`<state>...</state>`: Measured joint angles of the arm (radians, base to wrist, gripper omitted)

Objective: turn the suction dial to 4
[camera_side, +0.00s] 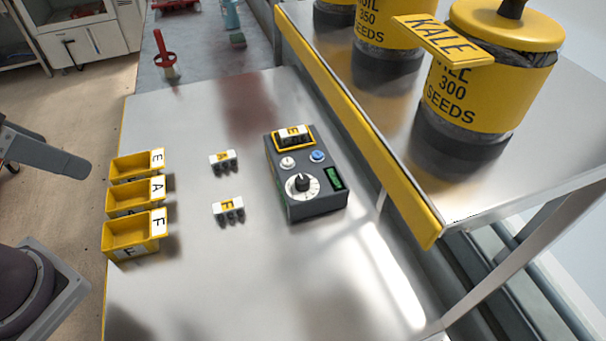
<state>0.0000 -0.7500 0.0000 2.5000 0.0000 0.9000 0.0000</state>
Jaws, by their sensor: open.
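The dark grey control box (316,206) stands on the metal table, right of the middle. The suction dial (302,184) is on its top, a black knob on a round white scale. The scale's numbers and the knob's pointer are too small to read. A small green display (334,177) sits to the right of the dial. A white button (287,162) and a blue button (317,156) lie above it. My gripper is not in view; only grey parts of my arm show at the left edge, well away from the box.
Two small lettered blocks, A (223,159) and F (228,208), stand left of the box; block E (292,134) sits in its yellow-framed slot. Yellow bins (128,250) line the table's left side. A raised shelf with a yellow edge (352,118) and seed drums is close on the right.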

